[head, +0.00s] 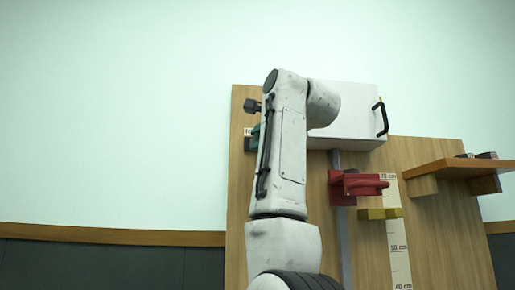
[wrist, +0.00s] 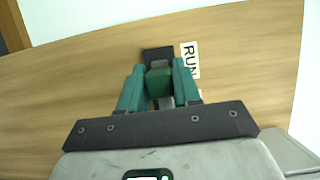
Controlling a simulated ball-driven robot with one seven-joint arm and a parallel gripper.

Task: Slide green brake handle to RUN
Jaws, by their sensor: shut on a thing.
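The green brake handle (wrist: 158,82) sits between the teal fingers of my gripper (wrist: 158,86) in the wrist view, and the fingers are shut on it. A dark block (wrist: 157,53) lies just beyond the handle on the wooden board. A white label reading RUN (wrist: 190,60) is right beside the handle and the right finger. In the head view my arm hides most of this spot; only a bit of teal (head: 253,139) shows at the arm's left edge.
The wooden board (head: 410,160) carries a white box (head: 345,115) with a black handle (head: 380,118), a red bracket (head: 358,185), a yellow block (head: 380,214) and a centimetre scale (head: 398,250). A wooden shelf (head: 450,169) juts out at right. Free room lies left of the board.

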